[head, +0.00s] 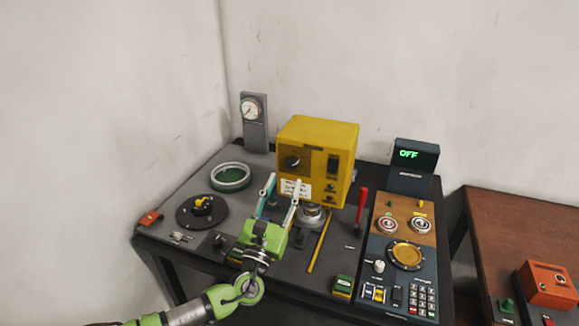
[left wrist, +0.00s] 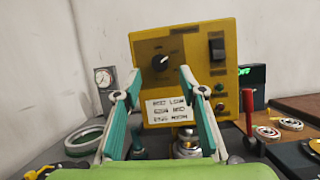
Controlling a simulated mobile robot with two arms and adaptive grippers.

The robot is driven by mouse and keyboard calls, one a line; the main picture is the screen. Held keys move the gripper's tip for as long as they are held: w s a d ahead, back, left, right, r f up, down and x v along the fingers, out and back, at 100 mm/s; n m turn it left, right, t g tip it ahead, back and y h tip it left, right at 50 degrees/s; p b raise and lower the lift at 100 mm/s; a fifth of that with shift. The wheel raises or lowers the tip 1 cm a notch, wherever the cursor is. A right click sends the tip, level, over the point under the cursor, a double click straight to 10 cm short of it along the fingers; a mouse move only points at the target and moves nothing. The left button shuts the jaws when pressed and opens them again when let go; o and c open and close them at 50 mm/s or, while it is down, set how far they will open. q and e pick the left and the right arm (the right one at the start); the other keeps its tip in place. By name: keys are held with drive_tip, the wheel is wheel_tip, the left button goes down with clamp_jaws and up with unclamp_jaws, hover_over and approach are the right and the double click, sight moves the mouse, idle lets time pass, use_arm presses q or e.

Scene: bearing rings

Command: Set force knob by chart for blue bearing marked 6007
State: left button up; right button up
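A yellow machine box (head: 330,140) stands at the back of the dark table, with a black force knob (head: 293,162) on its front. The knob also shows in the left wrist view (left wrist: 160,62), its pale pointer line slanting up to the right. No blue bearing can be made out. My right gripper is out of view.
A green-lined ring (head: 230,177), gauge (head: 251,108) and black dial (head: 202,210) are left. A control panel (head: 404,284) and display reading OFF (head: 414,155) are right.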

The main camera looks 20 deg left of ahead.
sight(291, 166)
use_arm(q)
drive_tip(key=p+x, duration=0.1)
drive_tip(key=x, duration=0.4)
drive_tip(key=shift+w, duration=0.1)
clamp_jaws()
